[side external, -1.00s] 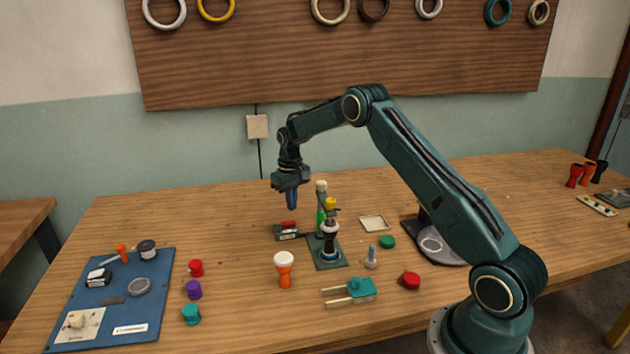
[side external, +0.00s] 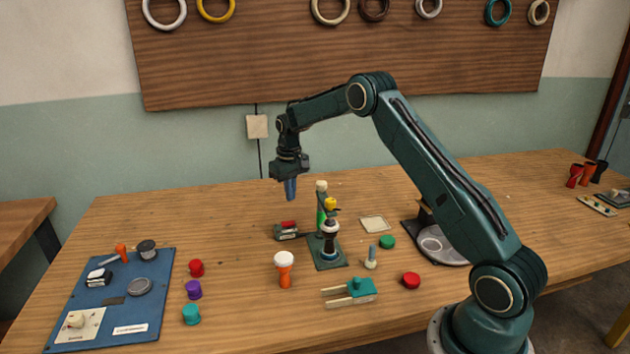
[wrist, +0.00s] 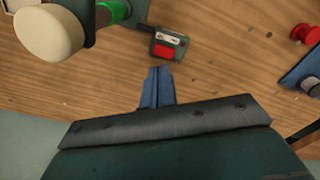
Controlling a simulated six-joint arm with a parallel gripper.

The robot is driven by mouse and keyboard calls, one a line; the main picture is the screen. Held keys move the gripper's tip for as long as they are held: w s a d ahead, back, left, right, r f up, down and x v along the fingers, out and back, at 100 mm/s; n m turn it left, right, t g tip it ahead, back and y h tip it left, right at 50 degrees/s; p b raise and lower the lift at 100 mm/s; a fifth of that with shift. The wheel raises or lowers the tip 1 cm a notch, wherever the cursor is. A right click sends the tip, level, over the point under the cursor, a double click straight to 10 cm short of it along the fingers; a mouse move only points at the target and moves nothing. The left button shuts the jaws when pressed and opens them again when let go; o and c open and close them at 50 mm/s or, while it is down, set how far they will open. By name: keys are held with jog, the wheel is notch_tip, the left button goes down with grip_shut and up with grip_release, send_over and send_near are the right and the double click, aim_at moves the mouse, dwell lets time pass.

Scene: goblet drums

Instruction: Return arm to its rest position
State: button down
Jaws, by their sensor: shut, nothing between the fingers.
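My gripper (side external: 291,190) hangs pointing down above the back middle of the table, clear of everything. Its blue fingers are shut and empty. They also show shut in the wrist view (wrist: 157,78). My arm is raised and reaches left over the table from its base at the right front. Below the gripper, a small dark green device with a red top (side external: 287,230) lies on the table, and it shows just beyond the fingertips in the wrist view (wrist: 168,47).
A green stand (side external: 330,258) with a green column is right of the gripper. An orange goblet drum with white top (side external: 285,270) stands in front. A blue board (side external: 140,305) with parts lies at left. The table's back left is clear.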

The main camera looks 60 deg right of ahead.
jog(key=s+a+r+n+t, duration=0.1)
jog(key=s+a+r, duration=0.6)
jog(key=r, duration=0.4)
jog(key=s+a+r+n+t, duration=0.1)
jog(key=s+a+r+t, duration=0.1)
jog(key=s+a+r, duration=0.65)
jog(key=s+a+t, duration=0.1)
jog(key=s+a, duration=0.2)
jog(key=s, duration=0.8)
jog(key=s+a+r+n+t, duration=0.1)
jog(key=s+a, duration=0.2)
jog(key=s, duration=0.7)
jog(key=shift+s+a+r, duration=0.25)
jog(key=shift+s+a, duration=0.1)
jog(key=shift+a, duration=0.05)
jog(key=shift+w, duration=0.15)
